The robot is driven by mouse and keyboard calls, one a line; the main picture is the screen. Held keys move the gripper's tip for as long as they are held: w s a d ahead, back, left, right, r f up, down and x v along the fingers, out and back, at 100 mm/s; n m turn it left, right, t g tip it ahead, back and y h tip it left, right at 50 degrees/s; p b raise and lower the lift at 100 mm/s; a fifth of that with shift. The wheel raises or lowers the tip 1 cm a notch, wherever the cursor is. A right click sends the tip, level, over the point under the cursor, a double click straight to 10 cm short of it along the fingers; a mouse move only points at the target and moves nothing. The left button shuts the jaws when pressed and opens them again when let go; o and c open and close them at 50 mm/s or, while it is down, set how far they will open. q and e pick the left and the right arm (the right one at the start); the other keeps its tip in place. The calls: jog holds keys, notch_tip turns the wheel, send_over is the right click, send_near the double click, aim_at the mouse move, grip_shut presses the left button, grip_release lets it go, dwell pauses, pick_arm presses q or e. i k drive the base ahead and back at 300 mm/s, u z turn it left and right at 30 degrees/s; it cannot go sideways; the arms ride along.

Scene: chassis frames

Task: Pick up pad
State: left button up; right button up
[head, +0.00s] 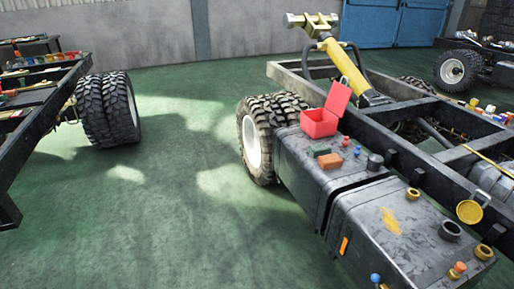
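Two small block-like pieces lie on top of the dark tank box on the right chassis: a dark green one (319,149) and an orange-red one (330,161). They are close together, just in front of an open red box (319,123) with its lid up. I cannot tell for certain which of them is the pad. Neither of my grippers is in view.
The dark tank boxes (370,215) also carry blue, yellow and black caps. A large tyre (255,140) stands beside them. A yellow cylinder (345,65) rises from the chassis frame. Another chassis is at left (40,125). The green floor (160,220) between is clear.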

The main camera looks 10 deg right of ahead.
aim_at(316, 150)
jog(key=u, duration=0.2)
jog(key=i, duration=3.4)
jog(key=z, duration=1.55)
